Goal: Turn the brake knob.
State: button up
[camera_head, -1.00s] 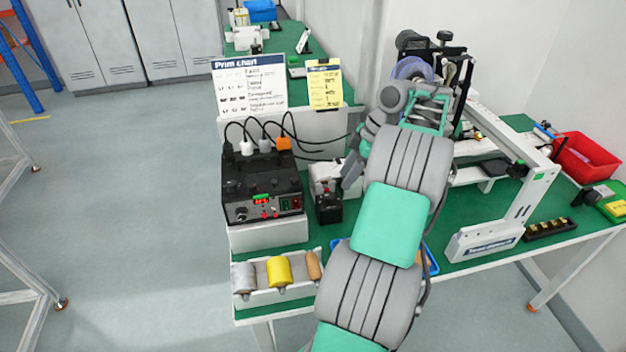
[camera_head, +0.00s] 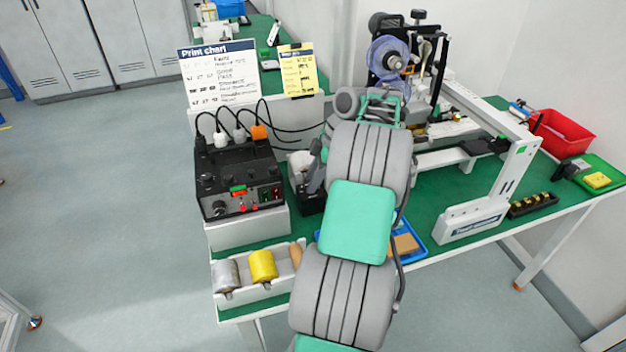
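The coder machine (camera_head: 437,68) stands on the green-topped bench at the back right, with a translucent blue ribbon reel (camera_head: 385,50) and a black knob (camera_head: 418,15) on top. I cannot tell which part is the brake knob. A black control box (camera_head: 240,178) on a white base has a silver-rimmed dial (camera_head: 220,208), red lights and switches on its front.
A white tray (camera_head: 240,297) with grey and yellow rolls sits at the front left. A blue tray (camera_head: 421,251) is partly behind my arm. A white frame (camera_head: 510,185) stands front right, with a red bin (camera_head: 562,138) beyond. A print chart (camera_head: 219,74) stands behind.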

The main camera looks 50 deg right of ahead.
grip_shut()
jog(key=shift+b, duration=0.3)
jog(key=m+b, duration=0.2)
jog(key=shift+s+f+m+t+h, duration=0.1)
jog(key=shift+m+t+h, duration=0.2)
jog(key=shift+m+h, duration=0.1)
jog(key=m+h+b, duration=0.1)
jog(key=m+b, duration=0.1)
jog(key=m, duration=0.1)
jog(key=shift+a+m+t, duration=0.15)
jog(key=shift+m+t, duration=0.15)
jog(key=shift+m, duration=0.1)
jog(key=m, duration=0.1)
jog(key=m+h+b, duration=0.1)
jog(key=m, duration=0.1)
jog(key=m+h+b, duration=0.1)
jog(key=m, duration=0.1)
jog(key=shift+a, duration=0.25)
jog(key=m+h, duration=0.1)
jog(key=m, duration=0.2)
jog(key=m+h+b, duration=0.1)
jog(key=m, duration=0.2)
jog(key=shift+a+g, duration=0.15)
jog(key=shift+g, duration=0.25)
jog(key=shift+o, duration=1)
grip_release()
jog(key=shift+r, duration=0.2)
